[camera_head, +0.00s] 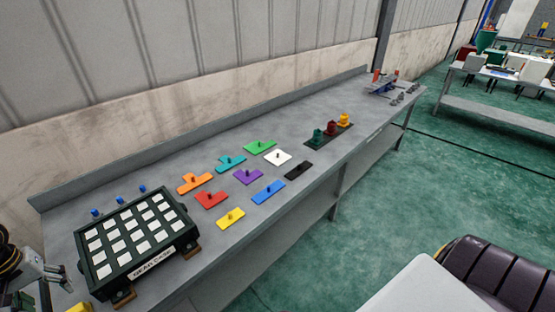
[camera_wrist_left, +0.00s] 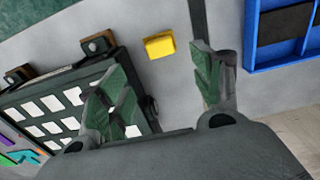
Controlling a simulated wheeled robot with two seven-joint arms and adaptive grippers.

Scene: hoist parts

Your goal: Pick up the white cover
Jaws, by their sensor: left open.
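The white cover (camera_head: 278,157) is a flat white plate with a small dark knob. It lies on the grey workbench (camera_head: 300,115), among several coloured plates with knobs, and nothing touches it. My left gripper (camera_wrist_left: 160,75) is open and empty, its two green-grey fingers wide apart in the left wrist view. In the head view, part of my left arm shows at the lower left edge, beside the gear case and far from the white cover. The white cover cannot be made out in the left wrist view. My right gripper is not in view.
The dark gear case (camera_head: 136,238) with white squares stands at the bench's near left. Green (camera_head: 260,147), purple (camera_head: 248,176) and black (camera_head: 299,170) plates lie around the white cover. A dark tray (camera_head: 330,135) with coloured parts stands farther right. A wall runs behind.

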